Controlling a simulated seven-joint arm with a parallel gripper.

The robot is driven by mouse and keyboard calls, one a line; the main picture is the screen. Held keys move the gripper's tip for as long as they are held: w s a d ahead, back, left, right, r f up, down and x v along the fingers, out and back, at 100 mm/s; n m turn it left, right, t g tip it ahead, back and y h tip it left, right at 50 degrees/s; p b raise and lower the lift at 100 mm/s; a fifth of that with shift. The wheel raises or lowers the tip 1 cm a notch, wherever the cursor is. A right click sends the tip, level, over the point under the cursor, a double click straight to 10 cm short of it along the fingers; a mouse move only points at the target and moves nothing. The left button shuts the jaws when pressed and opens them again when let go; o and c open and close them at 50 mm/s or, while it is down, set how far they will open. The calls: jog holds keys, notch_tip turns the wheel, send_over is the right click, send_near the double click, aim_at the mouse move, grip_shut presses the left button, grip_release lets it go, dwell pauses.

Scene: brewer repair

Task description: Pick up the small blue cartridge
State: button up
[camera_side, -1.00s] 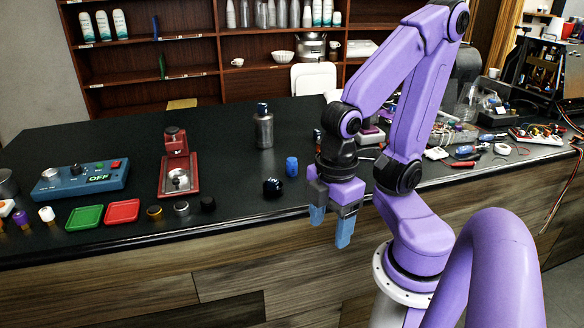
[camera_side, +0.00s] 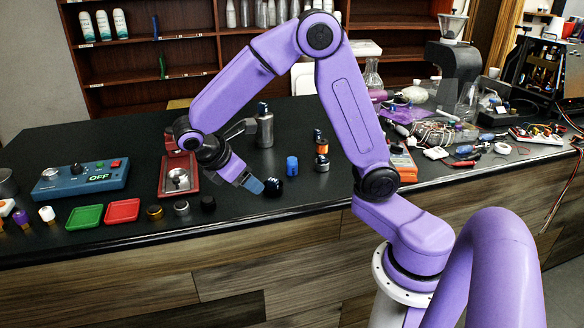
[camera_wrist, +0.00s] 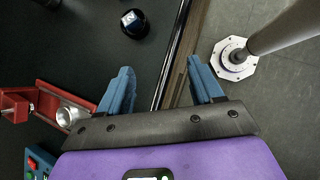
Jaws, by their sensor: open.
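The small blue cartridge (camera_side: 292,166) stands upright on the dark counter in the side view. A round black object (camera_side: 273,187) sits just in front and to its left. My gripper (camera_side: 254,184) is tilted down, with its blue fingertips close to the left of the black object and apart from the cartridge. In the wrist view, my gripper (camera_wrist: 159,73) has its two blue fingers spread with nothing between them. I cannot make out the cartridge clearly in the wrist view.
A metal bottle (camera_side: 264,130) stands behind the cartridge. Small black and orange cylinders (camera_side: 321,150) stand to its right. A red press (camera_side: 178,178), green tray (camera_side: 85,217) and red tray (camera_side: 122,211) lie left. The counter's front edge (camera_wrist: 172,60) runs below the gripper.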

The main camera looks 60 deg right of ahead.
jog(key=w+d+f+g+h, duration=0.2)
jog(key=w+d+g+h, duration=0.2)
jog(key=w+d, duration=0.5)
send_near(288, 162)
jog(key=x, duration=0.9)
jog(key=shift+s+d+f, duration=0.1)
jog(key=shift+d+f, duration=0.05)
jog(key=shift+f, duration=0.05)
jog(key=c, duration=1.1)
